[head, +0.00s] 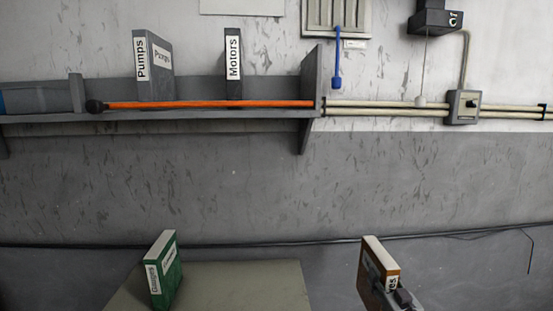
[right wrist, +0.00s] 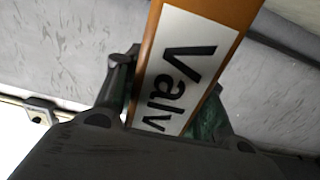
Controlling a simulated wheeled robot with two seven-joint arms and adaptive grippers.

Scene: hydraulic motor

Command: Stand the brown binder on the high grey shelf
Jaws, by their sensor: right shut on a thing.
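The brown binder (head: 380,264) has a white spine label and stands roughly upright at the lower right of the head view. My right gripper (head: 396,298) is shut on its lower part. In the right wrist view the binder (right wrist: 235,20) fills the middle, its label reading "Valv", between the fingers of the right gripper (right wrist: 170,95). The high grey shelf (head: 210,114) runs along the wall at the upper left, above and left of the binder. My left gripper is not in view.
Grey binders labelled Pumps (head: 155,70) and Motors (head: 233,65) stand on the shelf, with a gap between them. An orange bar (head: 210,104) crosses the shelf front. A green binder (head: 163,270) stands on a table (head: 245,285). A blue-handled cord (head: 337,60) hangs right of the shelf.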

